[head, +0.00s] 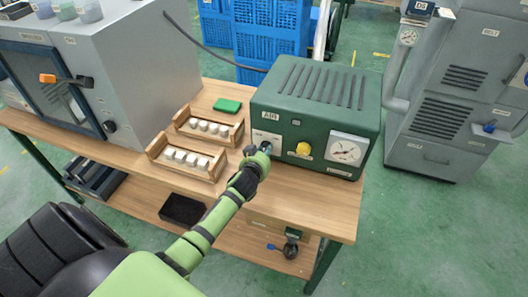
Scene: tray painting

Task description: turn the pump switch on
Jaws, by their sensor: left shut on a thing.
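The green pump box (315,90) with an AIR label sits at the right end of the wooden bench. Its front carries a white switch plate (264,136), a yellow knob (303,149) and a round gauge (346,151). My left gripper (264,149) is at the left of this front, just below the switch plate. It is shut on the pump switch, a small bluish part mostly hidden by the fingers. I cannot tell which way the switch is set. My right gripper is not in view.
Two wooden trays with pale blocks stand left of the pump: a rear tray (235,133) and a front tray (212,176). A grey cabinet (135,60) fills the bench's left. A grey machine (450,85) stands on the floor at right.

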